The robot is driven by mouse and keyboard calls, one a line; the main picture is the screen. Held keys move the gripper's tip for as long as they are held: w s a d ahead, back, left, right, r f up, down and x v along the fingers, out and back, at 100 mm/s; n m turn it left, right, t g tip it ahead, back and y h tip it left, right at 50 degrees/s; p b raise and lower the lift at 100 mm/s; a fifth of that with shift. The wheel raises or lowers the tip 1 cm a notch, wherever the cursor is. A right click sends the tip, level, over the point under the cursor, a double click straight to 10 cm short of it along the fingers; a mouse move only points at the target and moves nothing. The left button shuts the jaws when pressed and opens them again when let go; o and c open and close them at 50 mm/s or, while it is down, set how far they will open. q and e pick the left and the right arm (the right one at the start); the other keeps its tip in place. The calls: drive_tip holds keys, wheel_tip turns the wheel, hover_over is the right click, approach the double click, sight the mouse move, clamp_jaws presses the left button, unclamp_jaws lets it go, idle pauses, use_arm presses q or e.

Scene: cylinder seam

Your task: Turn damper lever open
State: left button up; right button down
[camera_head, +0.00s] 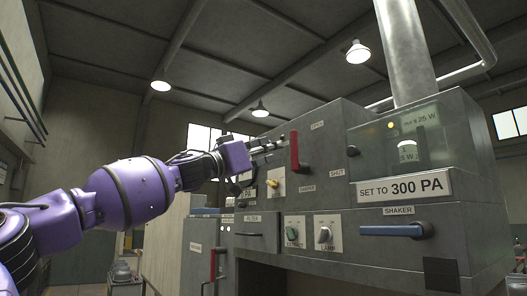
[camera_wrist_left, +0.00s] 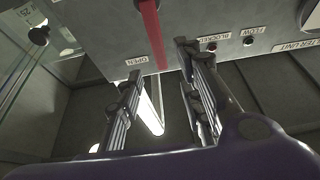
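The red damper lever (camera_head: 294,152) stands upright on the grey cabinet front in the head view. Its upper end is near the OPEN label (camera_head: 317,125); the SHUT label (camera_head: 337,173) is to the right of its lower end. My left gripper (camera_head: 280,143) is at the lever's upper part, from the left. In the left wrist view the red lever (camera_wrist_left: 151,30) reaches down between the fingertips of the left gripper (camera_wrist_left: 160,62), its end beside the OPEN label (camera_wrist_left: 137,61). The fingers are spread, with gaps showing beside the lever. My right gripper is out of view.
Another red handle (camera_head: 213,264) is lower left.

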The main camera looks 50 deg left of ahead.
use_arm(q)
drive_tip(key=shift+v, duration=0.85)
